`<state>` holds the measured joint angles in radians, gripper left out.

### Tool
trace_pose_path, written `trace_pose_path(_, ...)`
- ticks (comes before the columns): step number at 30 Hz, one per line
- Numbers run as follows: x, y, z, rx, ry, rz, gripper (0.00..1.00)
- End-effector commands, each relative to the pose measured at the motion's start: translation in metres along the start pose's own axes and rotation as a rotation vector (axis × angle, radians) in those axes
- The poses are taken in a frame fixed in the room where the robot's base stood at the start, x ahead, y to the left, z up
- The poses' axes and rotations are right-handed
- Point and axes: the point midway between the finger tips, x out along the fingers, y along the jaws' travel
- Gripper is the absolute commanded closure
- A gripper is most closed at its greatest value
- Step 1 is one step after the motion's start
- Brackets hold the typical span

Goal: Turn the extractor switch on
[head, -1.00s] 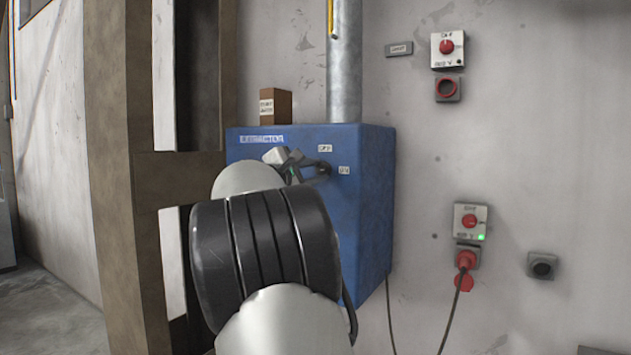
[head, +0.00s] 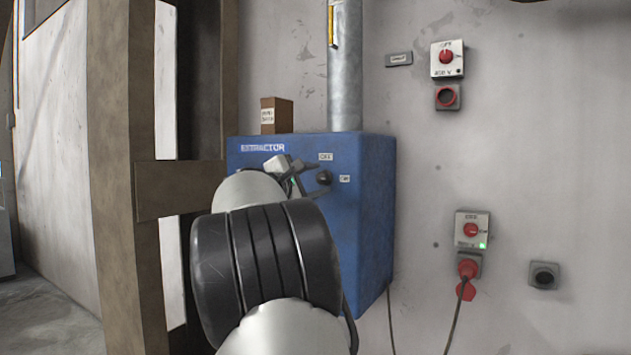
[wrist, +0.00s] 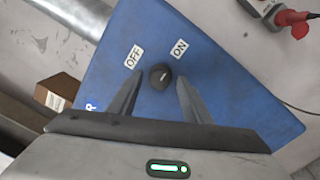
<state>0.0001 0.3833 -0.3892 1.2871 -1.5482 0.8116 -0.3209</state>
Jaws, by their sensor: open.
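The blue extractor box (head: 365,215) hangs on the wall, with a black rotary switch (head: 324,178) on its front between OFF and ON labels. The switch also shows in the wrist view (wrist: 160,76), where its pale pointer mark tilts up and right, towards the ON label (wrist: 180,48). The OFF label (wrist: 133,57) is up and left of the knob. My gripper (wrist: 158,98) is open, its two fingers either side of and just below the knob in the wrist view. I cannot tell whether either finger touches it. My arm hides part of the box in the head view.
A small brown carton (head: 276,116) and a metal duct (head: 344,75) stand on the box top. Red-knobbed switch boxes (head: 447,58) and a red plug with a cable (head: 467,270) are on the wall to the right. A wooden post (head: 130,180) stands left.

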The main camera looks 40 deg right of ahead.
Motion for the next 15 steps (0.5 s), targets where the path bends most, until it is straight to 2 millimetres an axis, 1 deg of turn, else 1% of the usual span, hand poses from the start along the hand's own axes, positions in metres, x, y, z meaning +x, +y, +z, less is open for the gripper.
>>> trace_pose_path(4,-0.006,0.0,-0.001,0.0,0.001,0.0,0.55)
trace_pose_path(7,-0.019,0.001,-0.001,0.002,0.003,0.001,0.55)
trace_pose_path(11,-0.047,0.001,-0.001,0.002,0.005,0.001,0.55)
trace_pose_path(15,-0.082,0.001,-0.001,0.001,0.005,0.001,0.55)
